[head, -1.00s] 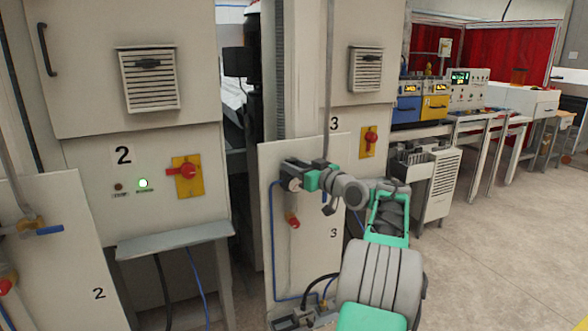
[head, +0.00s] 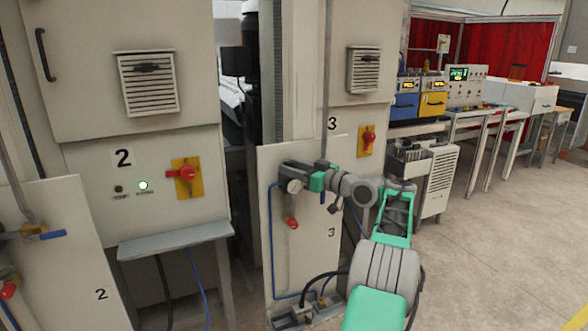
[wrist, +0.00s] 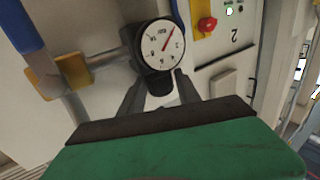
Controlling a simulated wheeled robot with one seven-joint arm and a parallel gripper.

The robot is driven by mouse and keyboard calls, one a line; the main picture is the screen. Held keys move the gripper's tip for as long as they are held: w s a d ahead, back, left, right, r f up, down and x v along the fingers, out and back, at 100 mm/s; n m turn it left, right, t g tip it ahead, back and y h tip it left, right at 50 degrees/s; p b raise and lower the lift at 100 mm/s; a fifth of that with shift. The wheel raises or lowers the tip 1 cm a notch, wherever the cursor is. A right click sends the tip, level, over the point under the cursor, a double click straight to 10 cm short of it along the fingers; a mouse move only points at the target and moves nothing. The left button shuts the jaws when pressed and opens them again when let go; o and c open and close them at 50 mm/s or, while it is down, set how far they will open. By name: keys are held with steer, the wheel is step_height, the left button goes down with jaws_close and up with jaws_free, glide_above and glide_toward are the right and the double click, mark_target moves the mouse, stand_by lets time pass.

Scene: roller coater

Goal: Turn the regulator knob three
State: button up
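Regulator three is on the pale panel marked 3 (head: 309,255). Its round white gauge (wrist: 160,44) faces the wrist camera, and shows small beside my gripper in the head view (head: 294,187). The black regulator knob (wrist: 157,83) is just below the dial in the wrist view. My gripper (wrist: 160,80) has its dark fingers on either side of this black part, with the tips apart. Whether they press on it is unclear. The arm hides part of the panel in the head view.
A valve with a blue handle (wrist: 22,27) and brass body (wrist: 58,76) is close left of the fingers in the wrist view. A red hanging fitting (head: 292,222) is below the gripper. Panel 2 (head: 62,265) stands left. Open floor (head: 500,240) lies right.

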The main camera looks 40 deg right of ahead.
steer(key=shift+o, duration=1.4)
steer(key=shift+f+m+h+b, duration=0.1)
steer(key=shift+m+h+b, duration=0.25)
steer(key=shift+b, duration=0.2)
